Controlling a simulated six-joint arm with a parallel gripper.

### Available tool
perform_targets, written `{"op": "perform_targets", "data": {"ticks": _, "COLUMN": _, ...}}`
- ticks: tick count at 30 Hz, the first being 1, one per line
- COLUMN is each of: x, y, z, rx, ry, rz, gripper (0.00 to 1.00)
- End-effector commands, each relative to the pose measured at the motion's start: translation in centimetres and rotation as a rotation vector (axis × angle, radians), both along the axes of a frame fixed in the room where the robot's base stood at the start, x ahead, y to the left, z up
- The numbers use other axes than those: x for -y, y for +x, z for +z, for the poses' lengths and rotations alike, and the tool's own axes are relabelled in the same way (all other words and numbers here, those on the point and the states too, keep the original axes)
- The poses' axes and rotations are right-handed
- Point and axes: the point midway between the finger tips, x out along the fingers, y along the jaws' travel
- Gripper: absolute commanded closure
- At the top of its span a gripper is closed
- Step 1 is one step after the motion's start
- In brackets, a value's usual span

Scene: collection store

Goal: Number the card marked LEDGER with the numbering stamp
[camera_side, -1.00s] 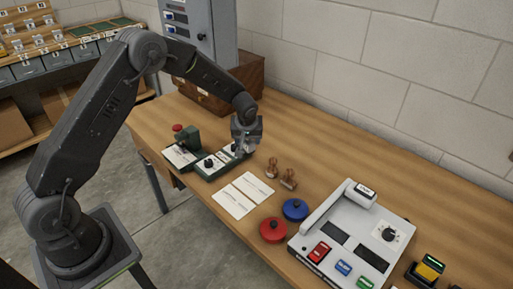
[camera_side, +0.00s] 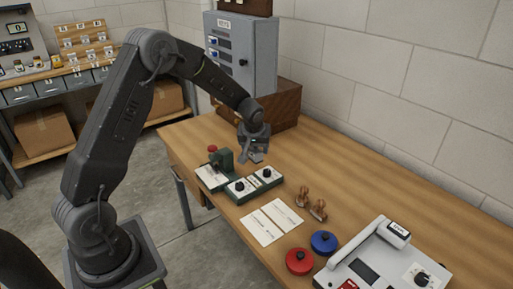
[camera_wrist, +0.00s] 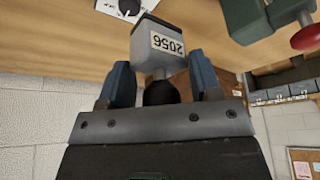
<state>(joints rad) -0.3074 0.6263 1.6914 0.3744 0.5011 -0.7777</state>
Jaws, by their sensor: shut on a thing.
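My gripper (camera_side: 254,152) is over the back part of the bench, behind the green base. Two white cards (camera_side: 261,226) (camera_side: 285,213) lie side by side on the bench in front. Their print is too small to read, so I cannot tell which is LEDGER. Another card (camera_side: 210,178) lies at the green press.
The green press (camera_side: 224,159) has a red knob. Beside it is a green base (camera_side: 252,186) with two black knobs. Wooden stamps (camera_side: 318,210), a red round tin (camera_side: 299,262), a blue one (camera_side: 323,242) and a white machine (camera_side: 375,262) stand to the right. A wooden box (camera_side: 283,105) is behind.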

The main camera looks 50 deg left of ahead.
Motion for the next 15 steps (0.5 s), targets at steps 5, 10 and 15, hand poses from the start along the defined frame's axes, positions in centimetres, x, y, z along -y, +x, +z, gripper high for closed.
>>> {"op": "perform_targets", "data": {"ticks": 5, "x": -0.3, "y": -0.3, "z": 0.1, "rx": 0.001, "ry": 0.001, "rz": 0.005, "gripper": 0.59}}
{"op": "perform_targets", "data": {"ticks": 10, "x": -2.7, "y": -3.8, "z": 0.1, "rx": -0.001, "ry": 0.005, "rz": 0.046, "gripper": 0.59}}
{"op": "perform_targets", "data": {"ticks": 15, "x": -5.2, "y": -9.2, "z": 0.1, "rx": 0.000, "ry": 0.006, "rz": 0.101, "gripper": 0.59}}
